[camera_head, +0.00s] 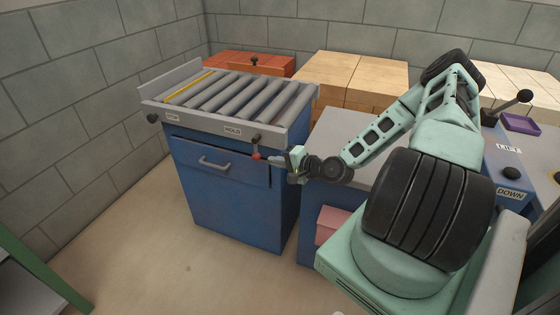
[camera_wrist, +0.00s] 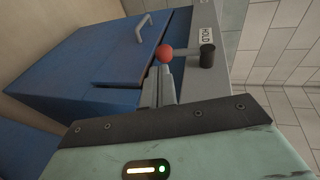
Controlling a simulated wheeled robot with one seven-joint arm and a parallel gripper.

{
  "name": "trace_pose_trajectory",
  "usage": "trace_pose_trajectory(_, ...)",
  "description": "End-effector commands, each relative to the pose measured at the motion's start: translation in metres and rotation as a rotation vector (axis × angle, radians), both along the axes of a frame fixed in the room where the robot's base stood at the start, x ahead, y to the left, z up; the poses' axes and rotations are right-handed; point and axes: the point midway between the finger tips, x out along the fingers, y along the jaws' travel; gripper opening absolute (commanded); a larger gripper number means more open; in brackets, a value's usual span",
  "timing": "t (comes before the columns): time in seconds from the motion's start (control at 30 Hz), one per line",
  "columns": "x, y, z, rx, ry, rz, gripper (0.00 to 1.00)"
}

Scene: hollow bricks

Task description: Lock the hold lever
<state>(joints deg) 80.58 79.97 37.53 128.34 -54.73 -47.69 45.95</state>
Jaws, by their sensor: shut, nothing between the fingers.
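The hold lever is on the front right of the blue roller-top cabinet, by the HOLD label (camera_head: 233,131). Its red ball end (camera_head: 256,156) hangs below its dark pivot (camera_head: 257,139). In the wrist view the red ball (camera_wrist: 165,53) and black pivot (camera_wrist: 207,55) both show, with the arm between them. My gripper (camera_head: 276,157) is just right of the red ball. In the wrist view its fingers (camera_wrist: 163,80) are together, empty, with their tips right at the ball. I cannot tell whether they touch it.
The blue cabinet (camera_head: 215,195) has a drawer handle (camera_head: 216,163) and a roller top (camera_head: 230,95). A black knob (camera_head: 153,118) is by the STOP label. A grey worktop (camera_head: 340,140) lies under my arm. Brick stacks (camera_head: 350,75) stand behind. The floor in front is clear.

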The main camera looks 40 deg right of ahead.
Motion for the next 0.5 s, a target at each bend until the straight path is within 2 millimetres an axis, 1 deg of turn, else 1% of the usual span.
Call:
trace_pose_trajectory(0.03, -0.001, 0.0, 0.001, 0.0, 0.0, 0.001, 0.0)
trace_pose_trajectory(0.27, -0.028, -0.006, 0.006, -0.001, 0.001, -0.002, 0.0)
trace_pose_trajectory(0.5, -0.062, -0.014, 0.012, -0.001, 0.001, -0.003, 0.0)
